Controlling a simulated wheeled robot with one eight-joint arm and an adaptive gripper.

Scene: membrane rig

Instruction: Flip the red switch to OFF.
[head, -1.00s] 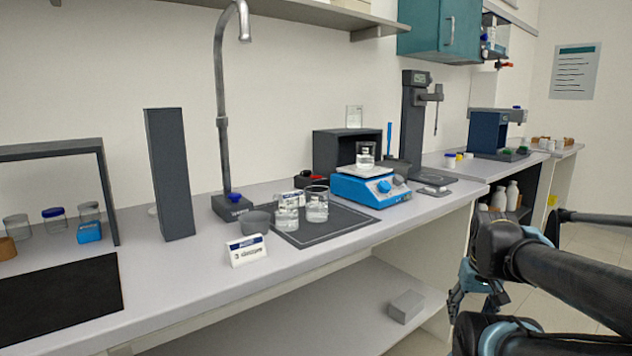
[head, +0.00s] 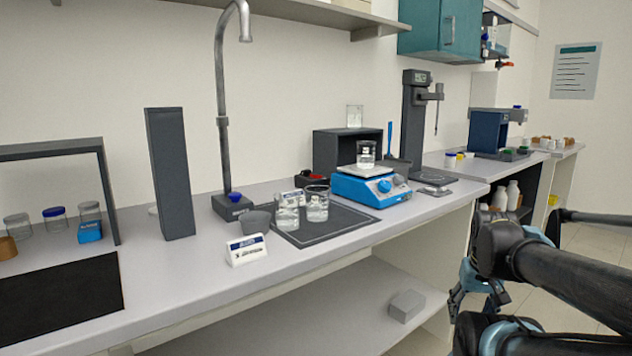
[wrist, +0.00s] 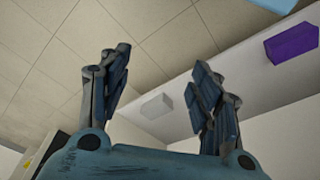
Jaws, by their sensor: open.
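A small dark unit with a red part (head: 313,177), which looks like the red switch, sits at the back of the bench in front of a dark open box. It is too small to tell which way the switch is set. My gripper (wrist: 160,82) is open, with its two fingers apart and nothing between them in the wrist view. In the head view my gripper (head: 472,300) hangs at the lower right, in front of the bench and below its top, well away from the red part. The switch is not recognisable in the wrist view.
Glass beakers (head: 317,205) stand on a dark mat in front of the red part. A blue hotplate (head: 362,190) with a beaker is to its right. A tall tap (head: 222,120) and a white sign (head: 246,249) are to its left. A grey block (head: 406,306) lies on the lower shelf.

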